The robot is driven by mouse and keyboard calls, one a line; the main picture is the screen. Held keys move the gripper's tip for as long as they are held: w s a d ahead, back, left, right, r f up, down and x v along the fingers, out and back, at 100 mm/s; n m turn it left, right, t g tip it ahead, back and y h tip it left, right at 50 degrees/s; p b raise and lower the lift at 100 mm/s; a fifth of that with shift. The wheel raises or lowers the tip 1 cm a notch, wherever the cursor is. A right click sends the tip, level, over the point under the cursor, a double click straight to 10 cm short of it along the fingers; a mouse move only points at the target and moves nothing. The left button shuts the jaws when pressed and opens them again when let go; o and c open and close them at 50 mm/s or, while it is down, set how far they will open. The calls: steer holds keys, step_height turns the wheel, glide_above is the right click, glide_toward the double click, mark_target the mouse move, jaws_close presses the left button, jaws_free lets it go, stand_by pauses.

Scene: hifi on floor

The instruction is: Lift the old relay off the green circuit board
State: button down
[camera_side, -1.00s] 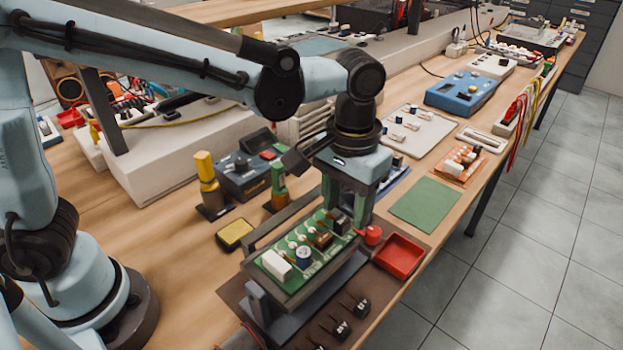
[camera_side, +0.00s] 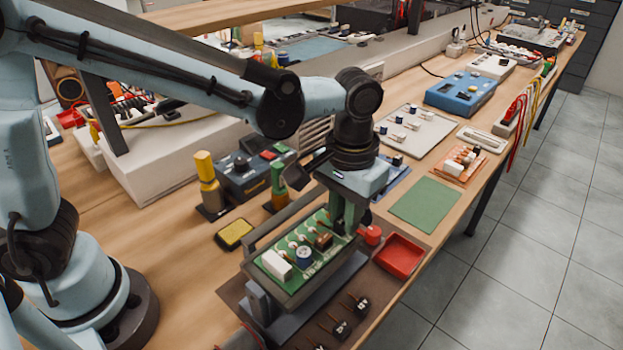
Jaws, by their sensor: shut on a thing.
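The green circuit board (camera_side: 291,287) sits tilted in a dark holder on the bench. It carries a white block (camera_side: 277,264), a round blue-and-white part (camera_side: 304,255), a brown part (camera_side: 323,240) and small pale parts. My gripper (camera_side: 347,222) points down at the board's far right end, its jaws shut. The old relay, a black block earlier at that end, is mostly or wholly hidden by the jaws. I cannot tell whether it still touches the board.
A red tray (camera_side: 399,256) and a red knob-like part (camera_side: 372,234) stand right of the board. Several black blocks (camera_side: 342,329) lie in front on a brown mat. A yellow-topped pad (camera_side: 235,234) is at left. A green mat (camera_side: 425,205) lies clear behind the tray.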

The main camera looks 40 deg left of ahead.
steer(key=shift+r, duration=0.1)
steer(key=shift+r, duration=0.5)
steer(key=r, duration=0.2)
steer(key=s+r, duration=0.1)
steer(key=shift+d+r, duration=0.25)
steer(key=shift+d, duration=0.05)
steer(key=s+d+r, duration=0.5)
steer(key=s+r, duration=0.4)
steer(key=r, duration=0.2)
steer(key=shift+d, duration=0.2)
steer(key=shift+r, duration=0.15)
